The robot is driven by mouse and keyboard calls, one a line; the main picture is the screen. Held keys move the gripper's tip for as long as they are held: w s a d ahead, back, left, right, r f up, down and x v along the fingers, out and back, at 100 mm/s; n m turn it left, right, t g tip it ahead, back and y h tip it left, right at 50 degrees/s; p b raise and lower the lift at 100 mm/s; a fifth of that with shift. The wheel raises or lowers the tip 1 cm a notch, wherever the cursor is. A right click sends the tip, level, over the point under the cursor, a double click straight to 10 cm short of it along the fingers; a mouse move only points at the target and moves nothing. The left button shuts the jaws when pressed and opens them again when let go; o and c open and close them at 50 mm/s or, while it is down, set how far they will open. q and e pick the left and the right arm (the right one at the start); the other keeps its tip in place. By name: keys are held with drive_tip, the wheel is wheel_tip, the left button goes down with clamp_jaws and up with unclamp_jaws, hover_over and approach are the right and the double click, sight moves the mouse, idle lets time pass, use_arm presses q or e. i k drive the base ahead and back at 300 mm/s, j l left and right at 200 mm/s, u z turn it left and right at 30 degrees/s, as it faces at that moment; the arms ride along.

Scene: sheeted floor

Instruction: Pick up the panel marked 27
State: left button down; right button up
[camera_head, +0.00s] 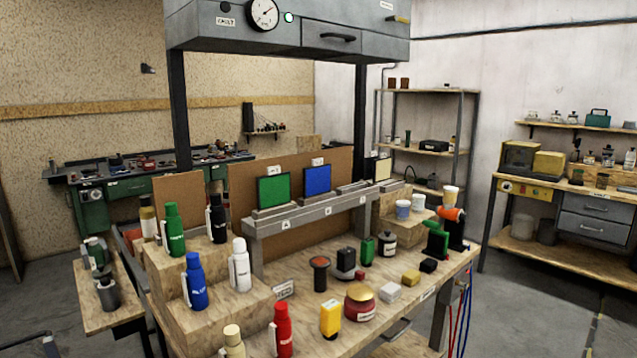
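Three panels stand in a row on a grey raised rail (310,212) across the back of the wooden workbench: a green panel (274,190) on the left, a blue panel (317,180) in the middle and a cream panel (382,169) on the right. Small white tags show above the green and blue panels, but I cannot read them. Small letter labels sit on the rail front. I cannot tell which panel is marked 27. Neither of my grippers is in view.
Several bottles, among them a blue bottle (194,282) and a red bottle (281,330), stand on wooden steps and the bench at front left. Jars, a yellow box (330,319) and small blocks stand before the rail. A grey cabinet (290,30) hangs overhead on posts.

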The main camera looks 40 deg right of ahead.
sight(317, 178)
drive_tip(key=i+l+u, duration=0.1)
drive_tip(key=l, duration=1.4)
drive_tip(key=l+u, duration=0.15)
drive_tip(key=l, duration=0.3)
drive_tip(key=l+u, duration=0.1)
drive_tip(key=l, duration=0.3)
drive_tip(key=l+u, duration=0.15)
drive_tip(key=l, duration=0.3)
drive_tip(key=k+l+u, duration=0.1)
drive_tip(key=l, duration=0.35)
drive_tip(key=l+u, duration=0.15)
drive_tip(key=l, duration=0.25)
drive_tip(key=k+l+u, duration=0.1)
drive_tip(key=l, duration=0.3)
drive_tip(key=k+l+u, duration=0.15)
drive_tip(key=l, duration=0.3)
drive_tip(key=k+l+u, duration=0.1)
drive_tip(key=l, duration=0.3)
